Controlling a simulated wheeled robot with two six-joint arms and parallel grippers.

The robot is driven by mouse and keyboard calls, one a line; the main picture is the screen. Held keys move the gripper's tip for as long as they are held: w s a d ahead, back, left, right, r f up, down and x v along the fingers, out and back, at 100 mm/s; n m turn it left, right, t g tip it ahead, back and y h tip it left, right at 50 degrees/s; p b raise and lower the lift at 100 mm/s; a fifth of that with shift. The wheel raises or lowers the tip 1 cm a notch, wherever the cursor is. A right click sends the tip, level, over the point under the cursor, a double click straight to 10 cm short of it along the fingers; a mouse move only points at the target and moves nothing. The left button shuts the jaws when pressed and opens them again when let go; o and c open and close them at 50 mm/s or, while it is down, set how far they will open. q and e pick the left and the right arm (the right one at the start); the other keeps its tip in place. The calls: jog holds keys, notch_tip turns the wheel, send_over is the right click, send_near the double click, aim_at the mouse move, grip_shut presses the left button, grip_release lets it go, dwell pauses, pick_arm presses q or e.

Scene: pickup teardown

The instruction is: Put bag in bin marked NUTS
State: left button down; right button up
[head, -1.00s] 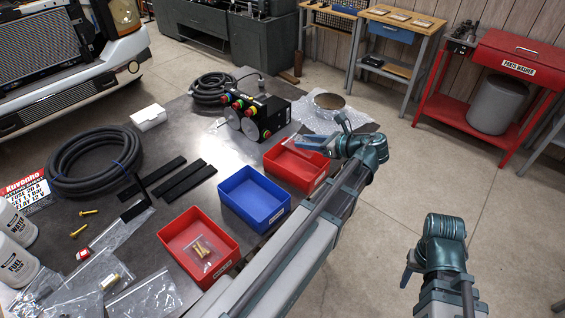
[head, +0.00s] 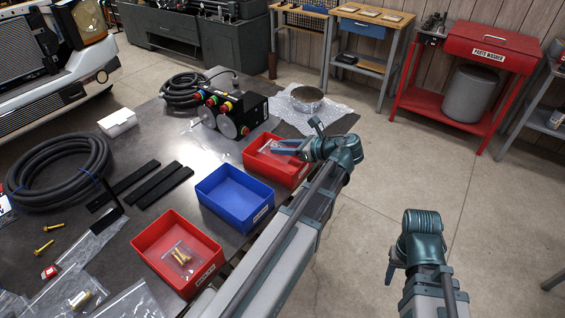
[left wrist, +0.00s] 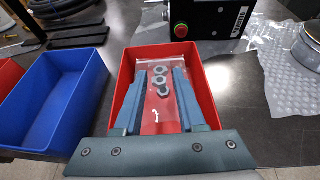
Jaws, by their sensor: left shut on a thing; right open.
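A clear bag with several metal nuts (left wrist: 158,82) shows between my left gripper's fingers in the left wrist view. My left gripper (head: 276,147) is shut on this bag, low over the far red bin (head: 292,178); that bin fills the middle of the left wrist view (left wrist: 126,66). The bag appears to be within the bin's walls; I cannot tell whether it touches the floor. The bin's front label is too small to read. My right gripper (head: 390,272) is open and empty, off to the right, over the floor.
A blue bin (head: 232,196) stands empty beside the far red bin. A nearer red bin (head: 160,238) holds a bag of brass parts (head: 181,257). A black control box (head: 235,115) and a round metal part on bubble wrap (head: 306,98) lie beyond.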

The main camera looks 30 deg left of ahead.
pick_arm(q)
jog(key=shift+f+b, duration=1.75)
jog(key=shift+b, duration=0.05)
jog(key=shift+f+b, duration=0.65)
jog(key=c, duration=0.5)
grip_release()
jog(key=shift+r+p, duration=0.55)
jog(key=shift+p, duration=0.05)
jog(key=p+v, duration=0.4)
jog(key=v, duration=0.8)
jog(key=shift+p, duration=0.35)
